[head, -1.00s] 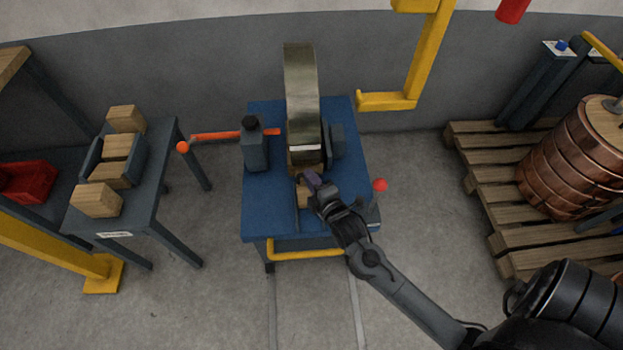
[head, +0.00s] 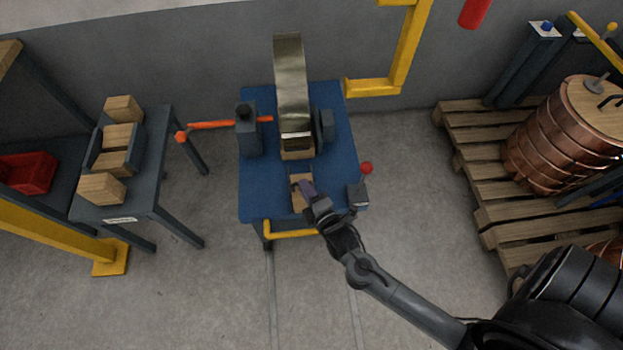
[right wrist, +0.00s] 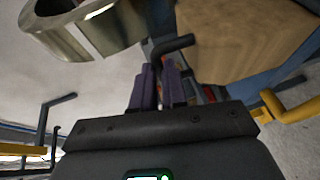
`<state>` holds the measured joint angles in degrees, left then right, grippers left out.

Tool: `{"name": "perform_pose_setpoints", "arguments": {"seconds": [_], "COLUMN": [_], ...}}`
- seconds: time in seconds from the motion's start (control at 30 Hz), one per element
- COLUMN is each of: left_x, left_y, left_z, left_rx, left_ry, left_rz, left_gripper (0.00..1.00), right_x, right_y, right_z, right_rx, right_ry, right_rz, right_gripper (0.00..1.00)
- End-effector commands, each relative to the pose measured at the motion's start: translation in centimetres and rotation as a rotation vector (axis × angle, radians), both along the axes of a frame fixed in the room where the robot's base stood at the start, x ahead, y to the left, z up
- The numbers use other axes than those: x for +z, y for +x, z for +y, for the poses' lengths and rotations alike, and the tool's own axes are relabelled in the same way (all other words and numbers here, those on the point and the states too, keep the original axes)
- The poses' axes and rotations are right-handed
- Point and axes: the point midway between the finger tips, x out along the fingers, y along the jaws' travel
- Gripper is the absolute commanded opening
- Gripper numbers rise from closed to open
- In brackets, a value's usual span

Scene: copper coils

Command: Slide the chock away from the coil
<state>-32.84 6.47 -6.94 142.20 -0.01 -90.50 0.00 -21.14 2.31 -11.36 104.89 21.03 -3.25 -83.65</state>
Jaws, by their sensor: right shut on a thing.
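The coil (head: 292,75), a grey-gold metal ring, stands upright on the blue table (head: 262,195); it also shows in the right wrist view (right wrist: 95,25). A wooden chock (head: 301,207) lies on the table in front of the coil, with a strip of bare blue between them. Another wooden block (head: 297,154) sits at the coil's near foot. My left gripper is out of view.
A dark post (head: 248,135) with an orange bar (head: 210,125) stands left of the coil. A red-knobbed lever (head: 366,169) is right of the chock. A side table (head: 150,195) holds several wooden blocks. A pallet (head: 490,215) carries copper coils (head: 560,135).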

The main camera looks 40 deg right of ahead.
Motion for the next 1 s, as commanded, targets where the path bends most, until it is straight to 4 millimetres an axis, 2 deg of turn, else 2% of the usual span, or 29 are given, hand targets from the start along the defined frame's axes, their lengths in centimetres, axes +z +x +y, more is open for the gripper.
{"name": "perform_pose_setpoints", "arguments": {"seconds": [0.13, 0.17, 0.3, 0.67, 0.83, 1.0], "left_x": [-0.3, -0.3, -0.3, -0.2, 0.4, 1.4], "left_y": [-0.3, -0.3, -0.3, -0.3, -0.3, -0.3], "left_z": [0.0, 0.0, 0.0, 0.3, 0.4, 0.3], "left_rx": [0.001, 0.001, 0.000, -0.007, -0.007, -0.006], "left_ry": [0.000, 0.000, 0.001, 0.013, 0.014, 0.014], "left_rz": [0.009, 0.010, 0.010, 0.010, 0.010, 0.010], "left_gripper": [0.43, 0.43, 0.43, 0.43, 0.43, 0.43], "right_x": [0.1, 0.1, 0.1, 0.2, 0.5, 1.0], "right_y": [0.0, 0.0, 0.0, -0.2, -1.8, -4.6], "right_z": [0.0, 0.0, 0.0, 0.0, 0.3, 0.7], "right_rx": [-0.001, -0.001, -0.001, -0.001, 0.000, 0.000], "right_ry": [0.000, 0.000, 0.000, 0.000, 0.000, -0.001], "right_rz": [-0.004, -0.004, -0.004, -0.002, 0.001, 0.002], "right_gripper": [0.00, 0.15, 0.37, 0.38, 0.38, 0.38]}}
